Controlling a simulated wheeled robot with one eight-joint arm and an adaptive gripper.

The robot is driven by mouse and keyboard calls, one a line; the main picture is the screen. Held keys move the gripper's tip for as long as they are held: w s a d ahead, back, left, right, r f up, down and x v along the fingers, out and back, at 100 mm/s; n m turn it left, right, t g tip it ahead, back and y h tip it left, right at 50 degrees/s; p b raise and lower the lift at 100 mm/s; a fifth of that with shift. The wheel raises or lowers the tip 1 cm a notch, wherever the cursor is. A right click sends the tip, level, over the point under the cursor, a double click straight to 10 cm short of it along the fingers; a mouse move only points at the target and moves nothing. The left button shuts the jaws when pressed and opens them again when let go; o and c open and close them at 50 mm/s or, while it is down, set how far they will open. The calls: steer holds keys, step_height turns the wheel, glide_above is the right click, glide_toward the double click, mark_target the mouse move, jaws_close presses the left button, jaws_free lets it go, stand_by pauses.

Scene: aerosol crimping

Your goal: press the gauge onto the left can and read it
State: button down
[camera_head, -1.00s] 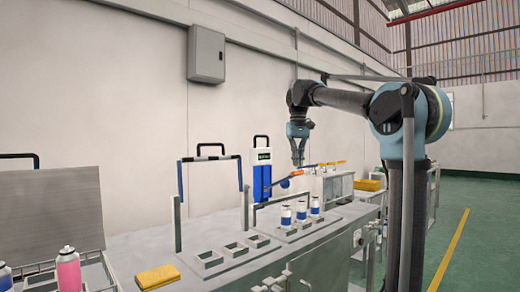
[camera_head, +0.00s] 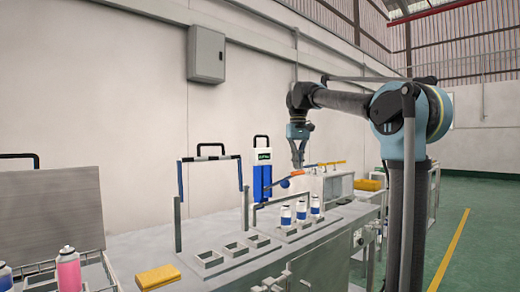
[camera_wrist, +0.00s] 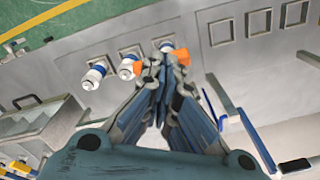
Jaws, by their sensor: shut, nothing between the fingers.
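Three white and blue cans stand in a row of holders on the bench. The left can (camera_head: 286,217) is beside the middle can (camera_head: 301,212) and the right can (camera_head: 316,206). In the wrist view, the can closest to the empty holders (camera_wrist: 166,47) is just beyond my fingertips. My gripper (camera_head: 298,164) points down above the can row, shut and empty, and its closed fingers fill the middle of the wrist view (camera_wrist: 165,62). I cannot tell which thing is the gauge.
Empty square holders (camera_head: 236,249) lie left of the cans. An upright frame (camera_head: 178,222) stands near them. An orange bar (camera_wrist: 126,71) shows behind my fingers. A yellow sponge-like block (camera_head: 157,276) lies front left, near a pink can (camera_head: 68,270).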

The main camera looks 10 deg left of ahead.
steer(key=shift+f, duration=0.75)
step_height(320, 180, down, 9)
steer(key=s+d, duration=0.1)
steer(key=shift+s+d+r, duration=0.15)
steer(key=shift+d+r, duration=0.05)
steer(key=shift+d, duration=0.1)
stand_by(1.4)
steer(key=shift+r, duration=0.15)
stand_by(0.4)
steer(key=r, duration=0.4)
steer(key=w+a+r, duration=0.1)
steer(key=r, duration=0.9)
steer(key=shift+w+a, duration=0.15)
steer(key=shift+a, duration=0.2)
steer(key=shift+d, duration=0.1)
